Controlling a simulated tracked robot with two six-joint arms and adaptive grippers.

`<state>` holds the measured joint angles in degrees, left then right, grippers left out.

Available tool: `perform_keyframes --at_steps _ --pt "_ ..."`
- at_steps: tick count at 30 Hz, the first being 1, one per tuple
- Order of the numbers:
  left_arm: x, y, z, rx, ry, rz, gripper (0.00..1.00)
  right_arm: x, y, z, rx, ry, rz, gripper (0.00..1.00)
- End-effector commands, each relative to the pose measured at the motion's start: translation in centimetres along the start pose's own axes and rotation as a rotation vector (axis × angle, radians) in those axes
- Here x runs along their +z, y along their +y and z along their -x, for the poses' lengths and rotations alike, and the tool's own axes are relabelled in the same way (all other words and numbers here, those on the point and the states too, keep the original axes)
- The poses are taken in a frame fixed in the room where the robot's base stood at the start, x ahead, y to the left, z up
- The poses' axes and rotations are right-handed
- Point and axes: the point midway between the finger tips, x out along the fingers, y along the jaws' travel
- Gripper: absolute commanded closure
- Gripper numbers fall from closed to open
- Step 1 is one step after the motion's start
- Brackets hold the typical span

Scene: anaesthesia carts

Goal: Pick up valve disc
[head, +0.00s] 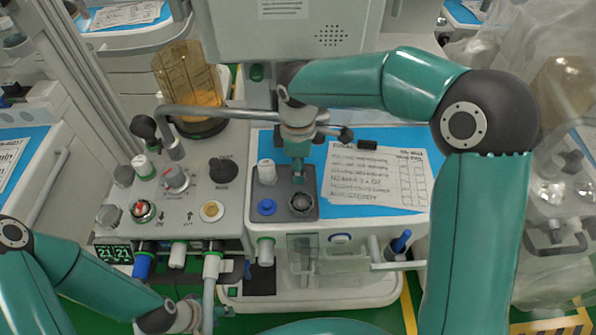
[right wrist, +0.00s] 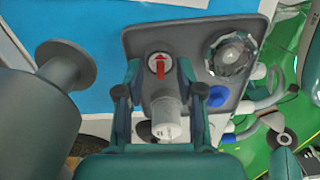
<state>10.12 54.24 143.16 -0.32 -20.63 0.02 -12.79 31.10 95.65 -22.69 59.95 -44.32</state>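A grey tray (head: 308,215) on the cart holds several small parts. A small round pale part with a red arrow (right wrist: 160,65) sits at one corner of it in the right wrist view. I cannot tell for certain which is the valve disc. My right gripper (head: 299,177) points down over the tray. In the right wrist view its fingers (right wrist: 160,72) are apart, either side of the arrow part; contact is unclear. My left gripper (head: 213,316) is low, partly hidden; its fingers are unclear.
A white cylinder (head: 266,172) and a blue cap (head: 267,207) stand on the tray close to my right gripper. A paper checklist (head: 378,178) lies on the blue mat right of it. A metal tube (head: 225,112) crosses behind. Knobs and two round ports fill the left panel.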

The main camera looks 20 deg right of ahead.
Motion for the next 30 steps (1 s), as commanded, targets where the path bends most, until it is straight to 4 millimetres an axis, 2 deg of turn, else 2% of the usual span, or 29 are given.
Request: perform_keyframes --at_steps 6,8,13,25,30 --pt "0.01 0.00 0.00 0.000 0.000 0.000 0.60 0.00 0.02 -0.12 0.001 0.000 0.000 0.62" --pt "0.01 0.00 0.00 0.000 0.000 0.000 0.60 0.00 0.02 -0.12 0.001 0.000 0.000 0.71" --pt "0.00 0.00 0.00 0.000 0.000 0.000 0.60 -0.02 0.01 -0.12 0.001 0.000 0.001 0.99" --pt "0.00 0.00 -0.01 0.000 0.000 0.000 0.60 -0.05 0.01 -0.08 0.001 0.000 0.001 1.00" --pt "0.00 0.00 0.02 0.000 0.000 0.000 0.60 -0.11 0.04 0.57 0.002 0.001 0.002 1.00"
